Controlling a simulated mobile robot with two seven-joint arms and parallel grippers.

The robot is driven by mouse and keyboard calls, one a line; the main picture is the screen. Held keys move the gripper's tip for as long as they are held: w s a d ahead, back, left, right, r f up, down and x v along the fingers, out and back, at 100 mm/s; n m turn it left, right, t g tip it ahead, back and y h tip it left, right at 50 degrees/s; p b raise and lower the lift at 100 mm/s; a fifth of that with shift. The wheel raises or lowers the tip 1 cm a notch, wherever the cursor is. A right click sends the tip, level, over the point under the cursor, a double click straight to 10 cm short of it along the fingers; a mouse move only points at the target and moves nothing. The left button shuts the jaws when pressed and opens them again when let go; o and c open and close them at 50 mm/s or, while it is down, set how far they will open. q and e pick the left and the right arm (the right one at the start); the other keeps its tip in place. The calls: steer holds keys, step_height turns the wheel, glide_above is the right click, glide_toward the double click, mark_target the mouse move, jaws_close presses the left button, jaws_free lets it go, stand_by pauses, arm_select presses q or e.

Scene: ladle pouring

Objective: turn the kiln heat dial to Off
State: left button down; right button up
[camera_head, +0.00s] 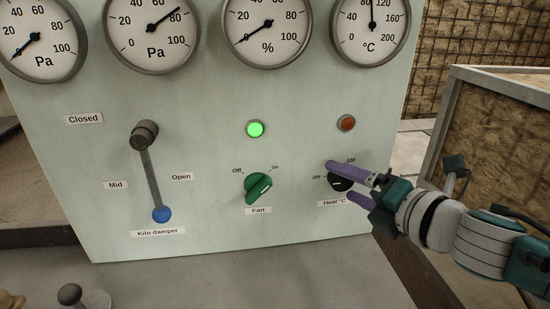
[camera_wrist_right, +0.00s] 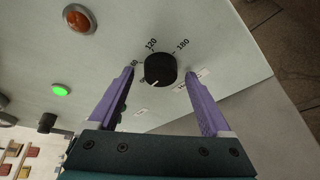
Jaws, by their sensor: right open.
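The heat dial (camera_head: 342,184) is a round black knob low on the right of the pale green panel, above a "Heat °C" label. In the right wrist view, the dial (camera_wrist_right: 160,69) has a white mark at its lower-left edge, near the partly hidden Off end of the scale. My right gripper (camera_head: 341,180) is open, with purple fingers on either side of the dial. In the wrist view, the open gripper (camera_wrist_right: 160,74) straddles the dial with visible gaps. The upper finger partly hides the dial's scale in the head view. My left gripper is not in view.
A red-brown lamp (camera_head: 346,123) sits above the dial, dim. The green fan knob (camera_head: 259,188) is to its left, below a lit green lamp (camera_head: 255,129). The kiln damper lever (camera_head: 151,180) points down. A crate (camera_head: 500,130) stands right of the panel.

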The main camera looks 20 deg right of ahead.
steer(key=p+v, duration=0.1)
steer(key=v, duration=0.9)
steer(key=shift+w, duration=0.1)
steer(key=s+a+r+m+g+p, duration=0.2)
steer(key=s+a+m+g+p, duration=0.3)
steer(key=s+m, duration=0.5)
steer(key=s+a+r+m+g+p, duration=0.25)
steer(key=s+a+m+g, duration=0.4)
steer(key=m, duration=0.65)
step_height(320, 180, up, 38)
steer(key=p, duration=3.7)
steer(key=shift+s+d+h+p, duration=0.3)
steer(key=shift+d+h, duration=0.1)
steer(key=shift+d, duration=0.1)
